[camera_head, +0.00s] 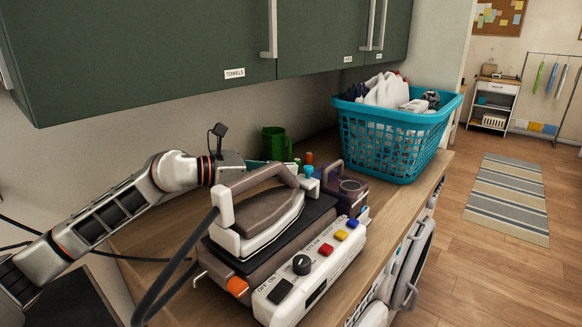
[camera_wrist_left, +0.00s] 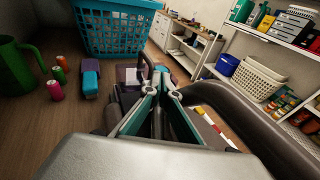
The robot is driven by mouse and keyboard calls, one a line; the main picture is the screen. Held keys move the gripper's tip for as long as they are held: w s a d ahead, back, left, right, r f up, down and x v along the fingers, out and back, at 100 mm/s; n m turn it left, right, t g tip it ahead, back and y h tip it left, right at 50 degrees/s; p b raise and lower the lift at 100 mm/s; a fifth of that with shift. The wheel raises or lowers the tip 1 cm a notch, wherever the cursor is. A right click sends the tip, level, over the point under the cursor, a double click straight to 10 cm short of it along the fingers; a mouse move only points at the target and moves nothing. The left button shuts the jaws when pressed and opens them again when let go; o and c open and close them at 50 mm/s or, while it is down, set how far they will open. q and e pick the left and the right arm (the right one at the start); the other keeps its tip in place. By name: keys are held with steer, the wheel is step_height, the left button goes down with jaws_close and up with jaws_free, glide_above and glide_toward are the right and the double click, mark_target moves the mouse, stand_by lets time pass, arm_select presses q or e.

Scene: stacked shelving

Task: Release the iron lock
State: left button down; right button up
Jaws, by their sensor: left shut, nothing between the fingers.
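The iron (camera_head: 265,218), white with a brown handle, rests on the dark top of its steam station on the counter. The station's white control panel (camera_head: 310,285) has a black dial and red, yellow and blue buttons. An orange tab (camera_head: 237,286) sits at the station's left end; I cannot tell whether it is the lock. My left gripper (camera_wrist_left: 158,82) is shut and empty in the wrist view. In the head view its arm comes in behind the iron, and the handle hides most of the fingers; contact cannot be told. My right gripper is out of view.
A purple device (camera_head: 345,187) stands just beyond the station, with a teal laundry basket (camera_head: 393,145) behind it. A green mug (camera_head: 276,143) and small cans stand near the wall. Dark green cabinets (camera_head: 150,60) hang above. A cord loops at the front left.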

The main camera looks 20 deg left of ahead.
mark_target(299, 175)
arm_select(q)
steer(key=shift+w+d+f, duration=0.15)
steer(key=shift+w+d, duration=0.35)
steer(key=shift+w, duration=0.1)
steer(key=w, duration=0.1)
steer(key=w+d, duration=0.1)
steer(key=w, duration=0.1)
steer(key=shift+w+d, duration=0.2)
steer(key=shift+a, duration=0.1)
steer(key=shift+s+a, duration=0.15)
steer(key=shift+a, duration=0.05)
steer(key=b+v, duration=0.1)
steer(key=v, duration=1.2)
steer(key=shift+s+b, duration=0.25)
steer(key=shift+b, duration=0.05)
